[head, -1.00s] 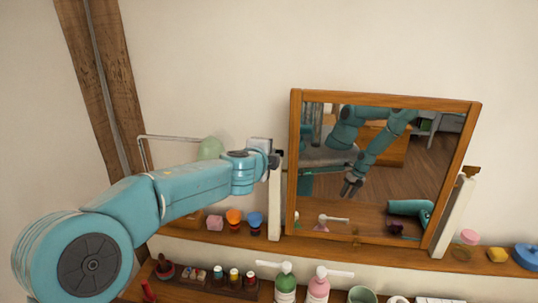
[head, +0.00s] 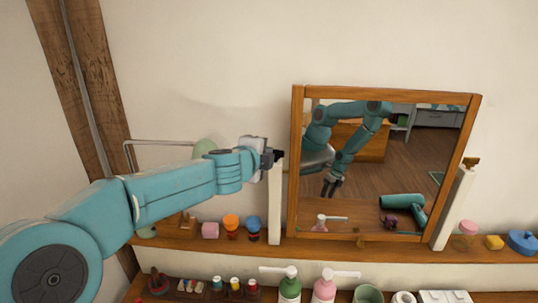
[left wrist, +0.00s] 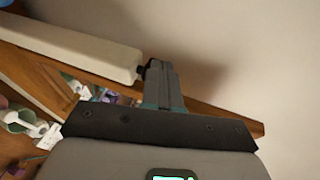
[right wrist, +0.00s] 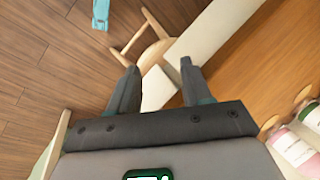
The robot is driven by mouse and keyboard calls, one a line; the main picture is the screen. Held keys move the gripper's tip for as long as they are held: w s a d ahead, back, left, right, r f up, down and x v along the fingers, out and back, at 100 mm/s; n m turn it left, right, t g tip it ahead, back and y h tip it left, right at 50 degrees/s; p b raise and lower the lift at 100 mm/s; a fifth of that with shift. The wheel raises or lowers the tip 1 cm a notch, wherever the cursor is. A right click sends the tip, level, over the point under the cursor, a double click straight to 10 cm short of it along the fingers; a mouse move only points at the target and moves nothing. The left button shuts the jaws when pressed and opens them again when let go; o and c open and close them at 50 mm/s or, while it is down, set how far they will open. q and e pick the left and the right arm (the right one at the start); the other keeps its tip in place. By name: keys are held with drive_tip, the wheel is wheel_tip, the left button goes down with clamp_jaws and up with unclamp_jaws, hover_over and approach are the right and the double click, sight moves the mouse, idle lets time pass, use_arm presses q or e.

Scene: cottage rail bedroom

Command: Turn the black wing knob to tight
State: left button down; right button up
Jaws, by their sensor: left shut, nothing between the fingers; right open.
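The black wing knob (head: 279,156) is a small dark shape at the top of the white left post of the mirror stand. In the left wrist view the knob (left wrist: 142,73) shows as a dark bit at the post's end, mostly hidden by my fingers. My left gripper (head: 270,157) is shut with nothing held, its tips right beside the knob; I cannot tell whether they touch it. It also shows in the left wrist view (left wrist: 156,66). The wood-framed mirror (head: 298,170) stands between the two posts.
A brown knob (head: 472,162) tops the right post (head: 454,208). Green (head: 290,289) and pink (head: 324,290) pump bottles stand in front. The wall above is bare.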

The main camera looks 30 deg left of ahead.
use_arm(q)
drive_tip(key=shift+a, duration=0.2)
drive_tip(key=shift+w+a, duration=0.1)
drive_tip(key=shift+a, duration=0.05)
idle(0.8)
idle(0.8)
